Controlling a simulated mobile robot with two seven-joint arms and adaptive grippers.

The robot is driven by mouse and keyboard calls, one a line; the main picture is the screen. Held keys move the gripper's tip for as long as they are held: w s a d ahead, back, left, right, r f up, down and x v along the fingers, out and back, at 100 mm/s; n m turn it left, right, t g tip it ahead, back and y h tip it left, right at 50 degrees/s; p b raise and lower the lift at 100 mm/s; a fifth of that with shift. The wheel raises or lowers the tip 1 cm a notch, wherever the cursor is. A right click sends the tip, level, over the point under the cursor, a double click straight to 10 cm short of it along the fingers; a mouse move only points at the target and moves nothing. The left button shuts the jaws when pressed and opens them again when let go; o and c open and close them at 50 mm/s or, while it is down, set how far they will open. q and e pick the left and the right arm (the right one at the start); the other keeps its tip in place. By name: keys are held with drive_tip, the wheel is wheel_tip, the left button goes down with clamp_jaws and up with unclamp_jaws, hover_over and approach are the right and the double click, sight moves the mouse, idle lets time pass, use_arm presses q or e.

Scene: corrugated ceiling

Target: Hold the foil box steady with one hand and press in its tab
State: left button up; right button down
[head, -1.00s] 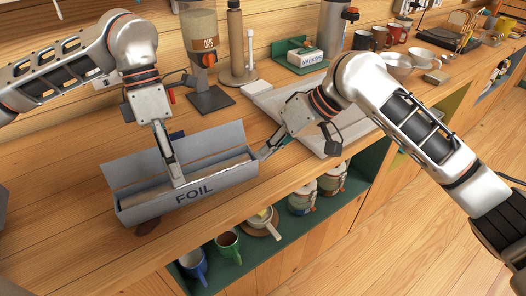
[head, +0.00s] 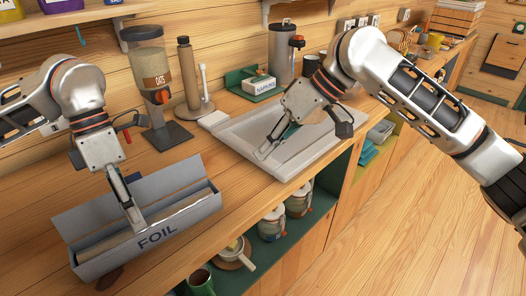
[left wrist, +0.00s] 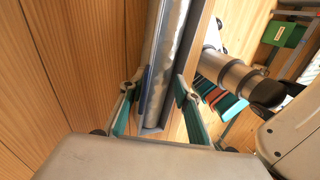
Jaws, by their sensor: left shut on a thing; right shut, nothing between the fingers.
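The grey foil box (head: 190,222), marked FOIL, lies on the wooden counter with its lid raised at the back and a roll inside. My left gripper (head: 136,222) reaches down into its left part and is shut on the box. The left wrist view shows the left gripper's fingers (left wrist: 158,98) around the long box (left wrist: 147,92) and its silvery roll (left wrist: 172,45). I cannot make out the box's tab.
The pale grey basin (head: 240,143) sits in the counter right of the box. Jars (head: 271,226) and mugs sit on the green shelf below. Bare counter lies between box and basin.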

use_arm(q)
drive_tip(key=shift+s+f, duration=0.1)
drive_tip(key=shift+f, duration=0.45)
drive_tip(key=o, duration=1.4)
drive_tip(key=shift+r, duration=0.35)
